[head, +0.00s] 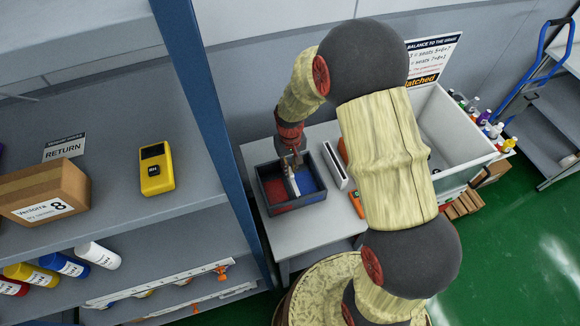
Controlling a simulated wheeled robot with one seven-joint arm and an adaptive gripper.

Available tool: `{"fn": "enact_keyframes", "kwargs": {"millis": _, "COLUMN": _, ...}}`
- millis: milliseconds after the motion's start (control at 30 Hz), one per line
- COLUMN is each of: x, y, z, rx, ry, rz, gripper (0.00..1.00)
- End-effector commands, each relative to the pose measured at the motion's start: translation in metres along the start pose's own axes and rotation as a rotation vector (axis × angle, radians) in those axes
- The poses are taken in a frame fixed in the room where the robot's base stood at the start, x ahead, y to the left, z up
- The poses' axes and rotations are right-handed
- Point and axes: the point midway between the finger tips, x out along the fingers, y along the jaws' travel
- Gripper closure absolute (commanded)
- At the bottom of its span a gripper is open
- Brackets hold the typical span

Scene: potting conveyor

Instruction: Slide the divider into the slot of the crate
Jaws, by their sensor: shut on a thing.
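The crate (263,193) is a dark open box on the small table, with a red floor area on the left and a blue one on the right. My gripper (292,165) points down over the crate's middle and is shut on the divider (293,185), a thin whitish plate standing roughly upright. The divider shows between the red and blue areas. The slot itself is too small to make out, and I cannot tell whether the divider's lower edge is in it or above it.
A pale narrow block (335,166) with a dark top stands close to the crate's right side. An orange tool (357,204) lies near my arm. A blue shelf post (222,110) rises to the left. The table (300,235) is clear in front of the crate.

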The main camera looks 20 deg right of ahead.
Motion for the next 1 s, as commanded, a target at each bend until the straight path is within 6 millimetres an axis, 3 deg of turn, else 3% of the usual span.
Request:
{"fn": "enact_keyframes", "kwargs": {"millis": 800, "x": 0.019, "y": 0.000, "z": 0.000, "rx": 0.000, "ry": 0.001, "rz": 0.000, "gripper": 1.00}}
{"fn": "enact_keyframes", "kwargs": {"millis": 833, "x": 0.018, "y": 0.000, "z": 0.000, "rx": 0.000, "ry": 0.001, "rz": 0.000, "gripper": 0.85}}
{"fn": "enact_keyframes", "kwargs": {"millis": 1000, "x": 0.018, "y": 0.000, "z": 0.000, "rx": 0.000, "ry": 0.001, "rz": 0.000, "gripper": 0.75}}
